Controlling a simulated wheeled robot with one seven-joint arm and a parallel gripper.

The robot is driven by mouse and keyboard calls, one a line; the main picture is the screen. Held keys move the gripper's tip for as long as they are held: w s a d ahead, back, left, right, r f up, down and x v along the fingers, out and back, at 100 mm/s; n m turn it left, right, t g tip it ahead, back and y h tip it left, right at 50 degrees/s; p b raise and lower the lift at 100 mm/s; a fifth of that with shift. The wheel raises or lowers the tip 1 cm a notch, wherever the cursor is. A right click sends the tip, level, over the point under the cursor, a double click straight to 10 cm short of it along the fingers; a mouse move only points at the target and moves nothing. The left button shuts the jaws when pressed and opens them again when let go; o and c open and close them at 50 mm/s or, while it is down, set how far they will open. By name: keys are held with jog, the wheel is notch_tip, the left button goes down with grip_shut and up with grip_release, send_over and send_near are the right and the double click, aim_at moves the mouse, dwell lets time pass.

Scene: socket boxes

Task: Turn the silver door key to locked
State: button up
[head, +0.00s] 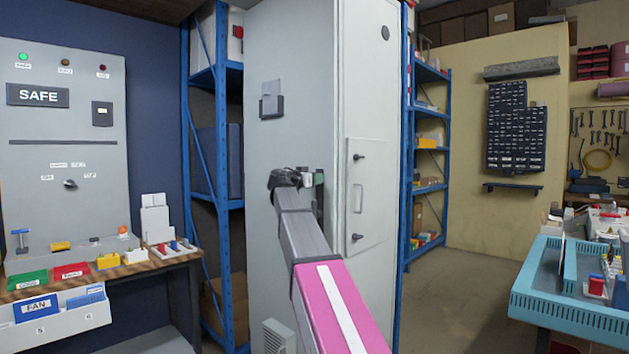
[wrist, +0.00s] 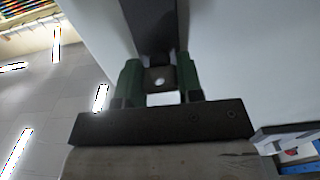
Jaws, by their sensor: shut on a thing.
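The tall pale grey cabinet (head: 290,90) stands in the middle of the head view. My gripper (head: 308,180) is up against its front, over a dark upright lock plate (head: 319,204). In the wrist view my gripper (wrist: 160,85) has its two green fingers on either side of a small dark block with a round silver spot, in front of the dark plate (wrist: 155,25). A pale silver piece (wrist: 162,98), apparently the silver door key, shows between the fingers, and they are shut on it. The fingers hide most of it, so I cannot tell its turn angle.
A control board with a SAFE sign (head: 37,94) is at left above a workbench (head: 100,276). A blue tray (head: 570,318) is at right. Floor between is clear.

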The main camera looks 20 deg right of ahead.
jog(key=shift+n, duration=0.3)
jog(key=n, duration=0.8)
jog(key=shift+n, duration=0.3)
jog(key=n, duration=0.8)
jog(key=shift+n, duration=0.4)
jog(key=o, duration=0.9)
jog(key=shift+o, duration=0.2)
